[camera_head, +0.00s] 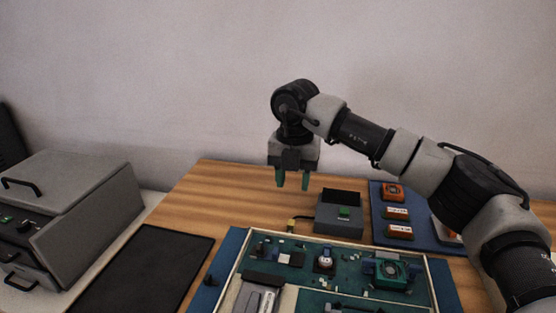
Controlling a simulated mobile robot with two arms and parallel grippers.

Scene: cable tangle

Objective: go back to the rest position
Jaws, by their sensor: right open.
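My right gripper (292,180) hangs over the back of the wooden table (225,182), its two green fingertips pointing down. The fingers are apart with nothing between them. The right arm comes in from the right edge and reaches across above the table. Below and a little right of the gripper stands a dark grey box (340,225) with a green block on its front and an open top. A short cable with a yellow connector (292,223) lies at the box's left side. My left gripper is not in view.
A green circuit board (345,288) in a pale frame lies on a blue mat (236,243) in front. A dark blue mat (377,205) at the right holds orange and white modules (396,213). A black mat (150,275) and a grey case (75,215) are at the left.

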